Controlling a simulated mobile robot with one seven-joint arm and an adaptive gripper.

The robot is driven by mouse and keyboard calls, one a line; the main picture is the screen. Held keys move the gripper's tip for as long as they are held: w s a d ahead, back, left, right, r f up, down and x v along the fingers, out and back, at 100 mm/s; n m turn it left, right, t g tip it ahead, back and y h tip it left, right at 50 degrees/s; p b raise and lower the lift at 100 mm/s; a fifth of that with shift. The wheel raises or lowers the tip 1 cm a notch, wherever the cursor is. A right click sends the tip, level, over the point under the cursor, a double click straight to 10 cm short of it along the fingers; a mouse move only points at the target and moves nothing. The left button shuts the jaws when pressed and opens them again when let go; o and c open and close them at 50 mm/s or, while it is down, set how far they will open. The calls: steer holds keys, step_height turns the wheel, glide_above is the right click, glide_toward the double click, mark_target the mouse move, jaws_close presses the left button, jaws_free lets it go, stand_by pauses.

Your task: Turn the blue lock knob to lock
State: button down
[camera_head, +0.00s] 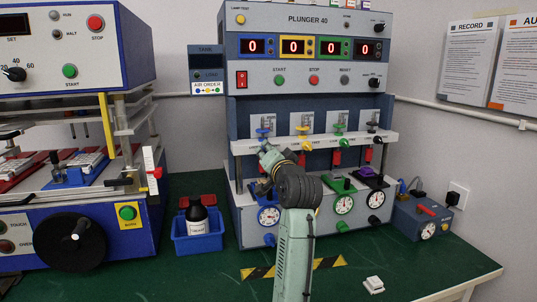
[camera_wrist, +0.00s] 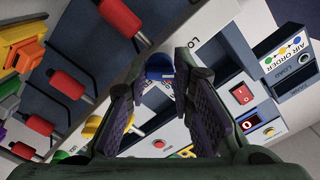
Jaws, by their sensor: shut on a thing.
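The blue lock knob (camera_wrist: 158,68) sits between the fingertips of my gripper (camera_wrist: 163,72) in the wrist view. The gripper is shut on it, with a pad on either side. In the head view the blue knob (camera_head: 262,131) is the leftmost in a row on the white ledge of the PLUNGER 40 machine (camera_head: 310,18). My gripper (camera_head: 266,148) reaches up to it from below and in front. Part of the lock lettering shows on the panel beside the knob in the wrist view; the rest, and the knob's exact angle, are hidden.
Yellow (camera_head: 301,132), green (camera_head: 341,128) and black (camera_head: 376,126) knobs stand along the same ledge, with red-handled plungers below. A blue bin (camera_head: 197,242) with a dark bottle stands left. A small white block (camera_head: 374,284) lies on the green bench, whose front right is mostly clear.

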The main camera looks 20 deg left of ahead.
stand_by(0.4)
steer(key=c, duration=1.4)
jaws_free()
steer(key=v, duration=1.2)
